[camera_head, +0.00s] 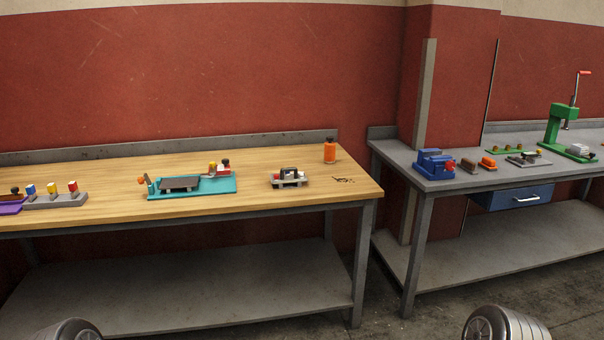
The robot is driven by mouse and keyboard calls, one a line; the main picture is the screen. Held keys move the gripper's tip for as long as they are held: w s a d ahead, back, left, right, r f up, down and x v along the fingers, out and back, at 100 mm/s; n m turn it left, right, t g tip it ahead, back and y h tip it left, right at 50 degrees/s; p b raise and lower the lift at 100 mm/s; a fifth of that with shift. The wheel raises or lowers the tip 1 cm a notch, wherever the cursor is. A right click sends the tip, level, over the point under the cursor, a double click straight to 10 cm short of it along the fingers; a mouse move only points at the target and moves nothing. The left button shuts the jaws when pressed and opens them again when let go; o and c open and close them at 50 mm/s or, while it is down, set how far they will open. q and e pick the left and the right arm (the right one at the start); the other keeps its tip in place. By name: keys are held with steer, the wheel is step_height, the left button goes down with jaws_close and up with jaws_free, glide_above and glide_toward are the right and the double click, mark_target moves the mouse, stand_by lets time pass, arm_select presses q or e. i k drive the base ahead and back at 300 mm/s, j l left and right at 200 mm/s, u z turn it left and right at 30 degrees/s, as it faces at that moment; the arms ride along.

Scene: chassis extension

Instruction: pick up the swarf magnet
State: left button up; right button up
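On the wooden-topped bench, right of its middle, stands a small light-grey tray or block (279,183) with a dark handled piece (289,171) on it. This may be the swarf magnet, but it is too small to tell for sure. A patch of dark brown shavings (343,180) lies on the wood just right of it. Neither gripper is in view. Only grey rounded parts of my own arms show at the bottom edge, left and right, well short of the bench.
On the wooden bench (256,148) are an orange bottle (330,153), a teal fixture (222,187) and a grey rack (50,202) with coloured knobs. A gap separates it from the grey bench (400,158), which bears a blue vise (433,165) and a green press (553,131).

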mark_target(330, 156)
steer(key=i+j+z, duration=0.15)
steer(key=i+z, duration=0.25)
steer(key=i+j+z, duration=1.1)
steer(key=j, duration=0.1)
